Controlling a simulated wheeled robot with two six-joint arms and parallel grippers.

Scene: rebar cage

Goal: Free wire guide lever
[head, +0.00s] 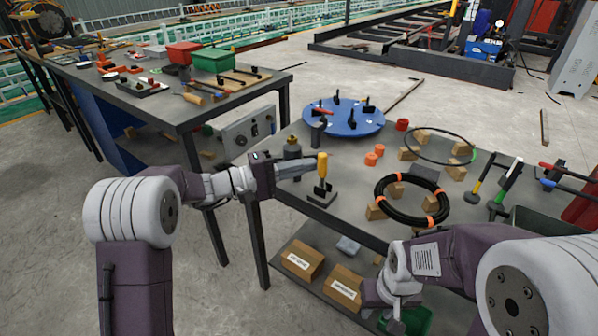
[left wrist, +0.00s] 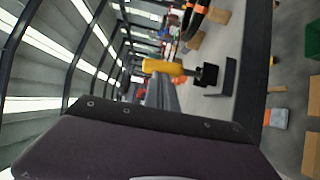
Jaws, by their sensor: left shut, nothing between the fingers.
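The wire guide lever (head: 322,166) has a yellow upright handle and a dark base plate (head: 322,198) near the left front edge of the right-hand table. In the left wrist view the yellow handle (left wrist: 163,67) lies sideways, joined to a black bracket (left wrist: 207,75). My left gripper (head: 312,163) is shut and empty, its tips just left of the handle. I cannot tell whether they touch it. My right gripper (head: 385,298) hangs low at the table's front edge; its fingers are not clear.
A blue turntable (head: 345,119) is farther back. A black coil with orange bands (head: 412,219) lies right of the lever among wooden blocks. Cardboard boxes (head: 303,260) sit on the lower shelf.

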